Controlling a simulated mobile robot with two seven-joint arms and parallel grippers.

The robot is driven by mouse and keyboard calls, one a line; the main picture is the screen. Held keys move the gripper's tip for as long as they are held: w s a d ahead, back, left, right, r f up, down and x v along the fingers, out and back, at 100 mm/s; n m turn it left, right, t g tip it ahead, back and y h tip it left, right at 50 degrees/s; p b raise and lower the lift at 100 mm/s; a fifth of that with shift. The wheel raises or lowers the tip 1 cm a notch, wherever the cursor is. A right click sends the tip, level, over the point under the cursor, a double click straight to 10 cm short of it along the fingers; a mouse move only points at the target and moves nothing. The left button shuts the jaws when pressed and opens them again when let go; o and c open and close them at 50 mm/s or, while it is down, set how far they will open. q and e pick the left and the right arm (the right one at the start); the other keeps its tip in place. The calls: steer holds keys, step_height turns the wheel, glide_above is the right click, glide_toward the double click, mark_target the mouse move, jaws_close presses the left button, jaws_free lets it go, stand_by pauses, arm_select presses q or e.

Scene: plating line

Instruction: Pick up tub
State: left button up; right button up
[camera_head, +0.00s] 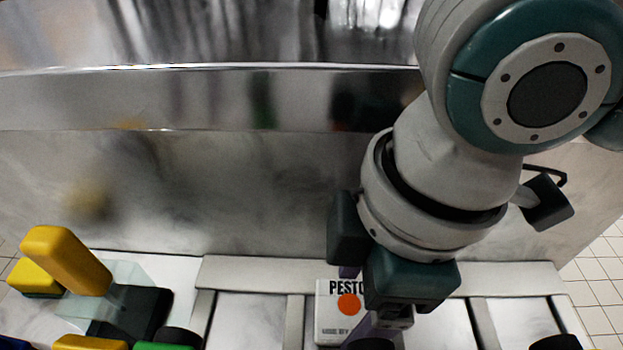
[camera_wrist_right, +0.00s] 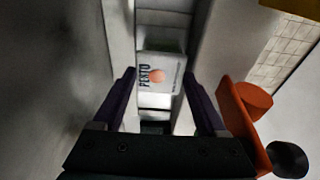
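The tub (camera_head: 327,324) is a pale, boxy container with a "PESTO" label and an orange dot. It stands in the row of bays at the bottom centre of the head view, partly hidden by my right gripper (camera_head: 358,298). In the right wrist view the tub (camera_wrist_right: 150,88) shows between the tips of the two purple fingers of my right gripper (camera_wrist_right: 159,76). The fingers are apart, with one on each side of the tub. I cannot tell whether they touch it. My left gripper is not identifiable in view.
A grey rail with divided bays (camera_head: 245,275) runs along the bottom, before a marbled panel (camera_head: 270,190). Yellow blocks (camera_head: 65,260) and a dark block (camera_head: 140,312) crowd the lower left. An orange object (camera_wrist_right: 240,125) is close to the right finger in the wrist view.

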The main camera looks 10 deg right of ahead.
jaws_close()
stand_by(0.3)
steer(key=shift+r, duration=0.1)
step_height(320, 180, up, 20)
steer(key=r+p, duration=0.1)
steer(key=p, duration=0.8)
step_height(320, 180, up, 33)
steer(key=m+t+h+p, duration=0.1)
steer(key=m+h+p, duration=0.1)
steer(key=m+p, duration=1.75)
glide_above(354, 306)
steer(key=w+d+p, duration=0.4)
steer(key=w+d, duration=0.2)
steer(key=d, duration=0.3)
steer(key=n, duration=0.5)
steer(key=s+r+p, duration=0.3)
steer(key=r+p, duration=1.4)
steer(key=s+r+p, duration=0.2)
steer(key=r+p, duration=1.4)
steer(key=p, duration=0.2)
steer(key=shift+s+r+p, duration=0.35)
steer(key=shift+s, duration=0.05)
steer(key=shift+a, duration=0.1)
steer(key=shift+f, duration=0.1)
